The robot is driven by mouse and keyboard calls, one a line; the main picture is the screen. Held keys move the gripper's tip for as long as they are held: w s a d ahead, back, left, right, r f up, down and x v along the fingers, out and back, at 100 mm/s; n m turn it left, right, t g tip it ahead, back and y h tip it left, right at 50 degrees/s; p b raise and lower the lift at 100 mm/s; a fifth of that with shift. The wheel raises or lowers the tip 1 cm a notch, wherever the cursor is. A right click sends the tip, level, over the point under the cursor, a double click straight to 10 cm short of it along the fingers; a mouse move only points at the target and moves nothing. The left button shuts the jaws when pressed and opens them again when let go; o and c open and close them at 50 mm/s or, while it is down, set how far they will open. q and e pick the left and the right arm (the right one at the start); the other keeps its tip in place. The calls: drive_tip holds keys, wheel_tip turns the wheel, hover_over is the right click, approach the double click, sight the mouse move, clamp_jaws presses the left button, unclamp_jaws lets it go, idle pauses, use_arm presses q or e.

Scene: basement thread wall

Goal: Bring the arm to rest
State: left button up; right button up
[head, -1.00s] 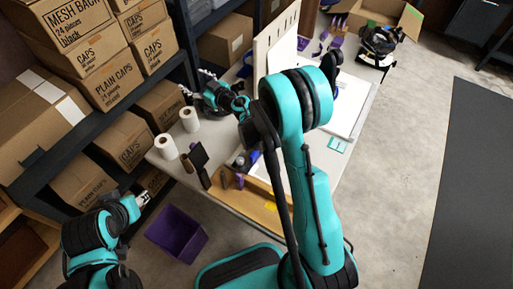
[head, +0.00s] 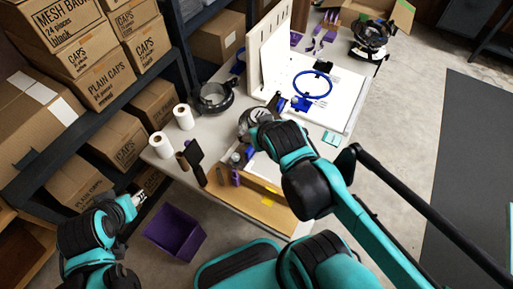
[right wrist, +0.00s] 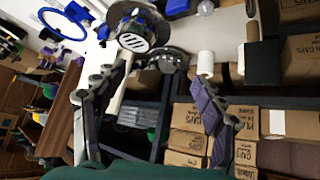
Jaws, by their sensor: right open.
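My right arm, teal and black, reaches in from the lower right of the head view, over the table's front right edge. Its wrist covers most of the right gripper there. In the right wrist view the right gripper (right wrist: 160,80) has its two fingers spread wide with nothing held between them. A dark round item with a pale face (right wrist: 137,38) and a black ring-shaped fixture (right wrist: 172,60) appear beyond the fingers. My left arm is folded at the lower left of the head view; its gripper (head: 140,198) is small, and its jaws are unclear.
The table (head: 222,128) holds a black fixture (head: 215,97), two white rolls (head: 183,117), a blue hoop (head: 313,85) and an upright white board (head: 270,50). A purple bin (head: 174,232) stands on the floor. Shelves of boxes (head: 125,138) line the left. Floor at right is open.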

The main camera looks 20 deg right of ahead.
drive_tip(key=shift+n+g+y, duration=0.4)
drive_tip(key=shift+g+y, duration=0.2)
drive_tip(key=shift+y, duration=0.1)
drive_tip(key=s, duration=0.1)
drive_tip(key=s+a+f, duration=0.2)
drive_tip(key=s, duration=0.1)
drive_tip(key=shift+a+f, duration=0.1)
drive_tip(key=shift+a, duration=0.15)
idle(0.3)
